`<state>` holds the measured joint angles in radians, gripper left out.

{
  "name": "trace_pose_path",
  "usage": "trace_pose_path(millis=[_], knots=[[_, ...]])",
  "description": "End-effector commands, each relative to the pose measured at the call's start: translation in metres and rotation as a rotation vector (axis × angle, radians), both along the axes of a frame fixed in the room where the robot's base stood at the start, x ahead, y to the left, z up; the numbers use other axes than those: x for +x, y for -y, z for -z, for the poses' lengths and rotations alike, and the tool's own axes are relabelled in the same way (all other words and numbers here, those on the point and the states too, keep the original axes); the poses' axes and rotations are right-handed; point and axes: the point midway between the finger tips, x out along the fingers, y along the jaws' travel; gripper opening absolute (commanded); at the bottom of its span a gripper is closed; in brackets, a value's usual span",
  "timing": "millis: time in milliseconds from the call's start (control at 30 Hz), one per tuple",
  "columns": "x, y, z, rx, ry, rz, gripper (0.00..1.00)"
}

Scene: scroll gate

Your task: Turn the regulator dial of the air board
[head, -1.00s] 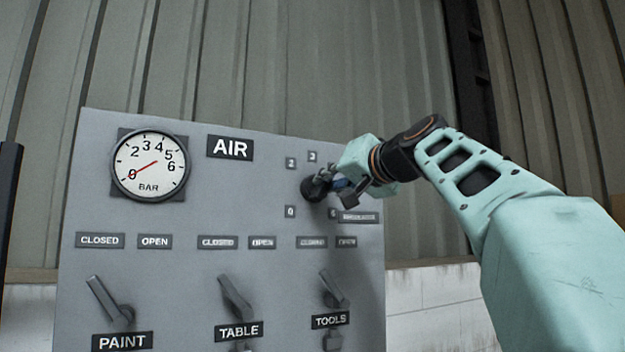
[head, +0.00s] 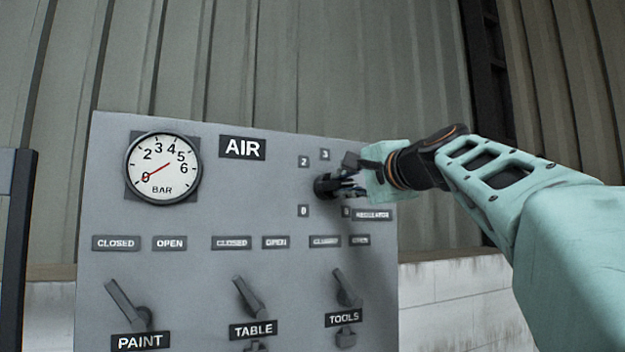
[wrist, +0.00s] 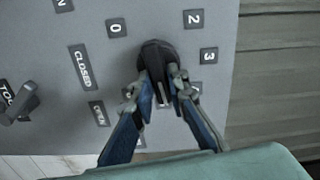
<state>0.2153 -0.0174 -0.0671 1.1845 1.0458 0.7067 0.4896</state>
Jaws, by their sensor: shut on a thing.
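The grey air board (head: 215,220) stands in front of me in the head view. Its black regulator dial (head: 323,186) is at the upper right, among small number plates; the wrist view shows the dial (wrist: 155,58) more closely. My gripper (head: 345,185) reaches it from the right. In the wrist view the two fingers of my gripper (wrist: 162,90) are shut on the dial, one on each side. The fingers hide part of the dial. The round BAR gauge (head: 163,168) at the upper left has its red needle at 0.
Below are three levers, PAINT (head: 128,301), TABLE (head: 248,298) and TOOLS (head: 346,288), all slanting up to the left. CLOSED and OPEN plates sit above them. A dark post (head: 18,240) stands at the left. A corrugated wall (head: 330,65) is behind the board.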

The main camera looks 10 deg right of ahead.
Motion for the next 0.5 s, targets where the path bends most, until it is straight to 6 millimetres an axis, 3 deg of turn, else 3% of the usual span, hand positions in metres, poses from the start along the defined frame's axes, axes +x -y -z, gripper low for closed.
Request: trace_pose_path(millis=[500], knots=[[0.0001, 0.0009, 0.0011, 0.150, -0.049, 0.002, 0.00]])
